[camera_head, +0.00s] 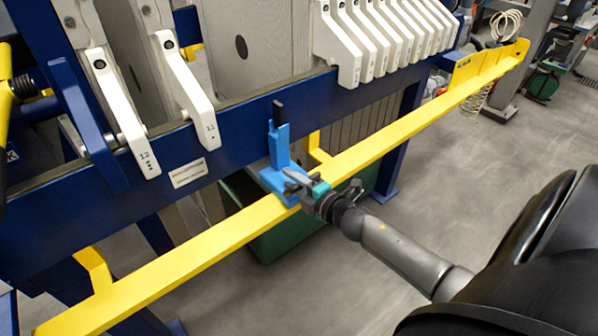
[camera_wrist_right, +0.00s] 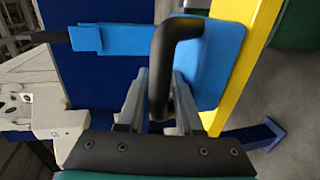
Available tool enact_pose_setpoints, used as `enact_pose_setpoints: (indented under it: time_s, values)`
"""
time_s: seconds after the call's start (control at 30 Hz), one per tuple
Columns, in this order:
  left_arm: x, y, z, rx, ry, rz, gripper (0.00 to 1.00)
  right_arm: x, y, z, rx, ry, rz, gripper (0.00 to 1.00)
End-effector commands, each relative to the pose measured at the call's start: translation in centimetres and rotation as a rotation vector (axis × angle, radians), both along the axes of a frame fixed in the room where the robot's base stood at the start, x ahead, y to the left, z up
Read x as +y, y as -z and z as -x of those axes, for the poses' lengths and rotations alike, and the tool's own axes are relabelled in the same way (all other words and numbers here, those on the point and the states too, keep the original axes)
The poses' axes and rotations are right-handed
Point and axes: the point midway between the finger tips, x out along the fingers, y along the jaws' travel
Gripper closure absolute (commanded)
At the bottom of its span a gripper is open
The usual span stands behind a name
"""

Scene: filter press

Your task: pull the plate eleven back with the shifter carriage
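Plate eleven (camera_head: 195,96) has a white handle marked 11 and hangs on the blue side beam. It stands apart from the plates on its right. The blue shifter carriage (camera_head: 279,155) sits on the yellow rail, right of plate eleven and apart from it. Its upright arm has a black tip. My right gripper (camera_head: 303,187) is at the carriage. In the wrist view its fingers (camera_wrist_right: 160,95) lie close on both sides of the carriage's black handle (camera_wrist_right: 172,38) and look shut on it. The carriage body (camera_wrist_right: 222,62) is behind the handle. My left gripper is out of view.
Plate twelve (camera_head: 120,105) hangs left of plate eleven. Several white-handled plates (camera_head: 370,40) are packed at the right. The yellow rail (camera_head: 420,118) runs along the blue beam (camera_head: 235,130), clear on both sides of the carriage. A green bin (camera_head: 280,238) stands below.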

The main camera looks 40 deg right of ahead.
Motion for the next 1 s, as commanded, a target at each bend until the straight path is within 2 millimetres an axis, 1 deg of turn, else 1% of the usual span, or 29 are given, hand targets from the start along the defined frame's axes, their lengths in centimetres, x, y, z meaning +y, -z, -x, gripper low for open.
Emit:
enact_pose_setpoints:
  time_s: [1.0]
  values:
    - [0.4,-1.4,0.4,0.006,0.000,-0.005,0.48,-0.2,-1.4,6.8,0.001,0.000,-0.003,0.65]
